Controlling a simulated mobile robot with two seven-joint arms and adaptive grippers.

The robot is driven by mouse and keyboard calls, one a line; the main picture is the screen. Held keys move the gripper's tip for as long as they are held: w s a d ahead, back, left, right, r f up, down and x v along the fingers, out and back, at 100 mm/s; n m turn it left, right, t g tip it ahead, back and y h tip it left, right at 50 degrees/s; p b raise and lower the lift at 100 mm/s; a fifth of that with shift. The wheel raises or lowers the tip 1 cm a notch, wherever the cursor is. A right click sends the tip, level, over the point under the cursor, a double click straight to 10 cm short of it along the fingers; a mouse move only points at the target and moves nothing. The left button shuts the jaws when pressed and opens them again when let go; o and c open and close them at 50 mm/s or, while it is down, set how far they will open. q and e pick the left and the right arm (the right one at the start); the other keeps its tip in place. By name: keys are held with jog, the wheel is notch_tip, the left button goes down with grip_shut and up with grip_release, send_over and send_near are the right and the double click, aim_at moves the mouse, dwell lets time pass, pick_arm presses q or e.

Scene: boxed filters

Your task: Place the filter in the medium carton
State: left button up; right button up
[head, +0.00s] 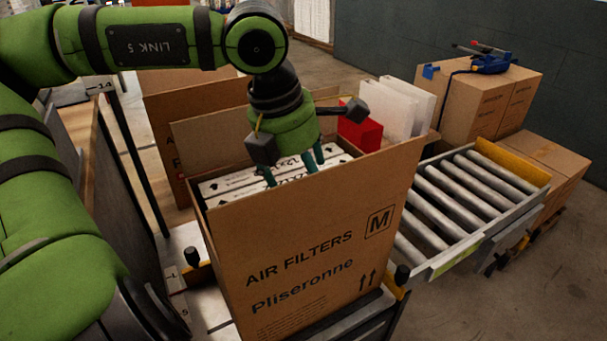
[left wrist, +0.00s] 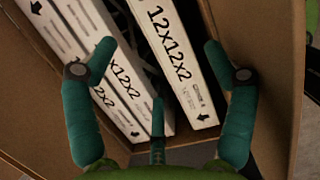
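The medium carton (head: 290,250), brown and marked M and AIR FILTERS, stands open at the top in the middle of the head view. Several white filters stand upright inside it. One filter (left wrist: 178,65) labelled 12x12x2 shows in the left wrist view, with others (left wrist: 115,85) to its left and a dark gap between. My left gripper (head: 294,168) points down into the carton's mouth. In the left wrist view my left gripper (left wrist: 158,68) has its teal fingers spread apart above the filters, with nothing clasped between them. The right gripper is not in view.
White panels (head: 405,108) and a red item (head: 360,130) stand behind the carton. A roller conveyor (head: 465,200) runs to the right. Closed cartons (head: 490,100) with a blue tool (head: 490,62) on top stand at the back right. Another carton (head: 165,120) stands behind on the left.

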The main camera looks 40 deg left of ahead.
pick_arm(q)
jog(key=shift+r, duration=0.15)
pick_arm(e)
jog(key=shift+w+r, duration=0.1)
pick_arm(q)
jog(key=shift+r+p, duration=0.55)
jog(key=shift+p, duration=0.15)
jog(key=p+v, duration=0.1)
jog(key=v, duration=1.1)
jog(key=shift+p, duration=0.4)
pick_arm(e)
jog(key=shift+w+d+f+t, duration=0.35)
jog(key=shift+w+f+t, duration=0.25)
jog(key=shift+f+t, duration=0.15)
pick_arm(q)
jog(key=shift+f, duration=0.1)
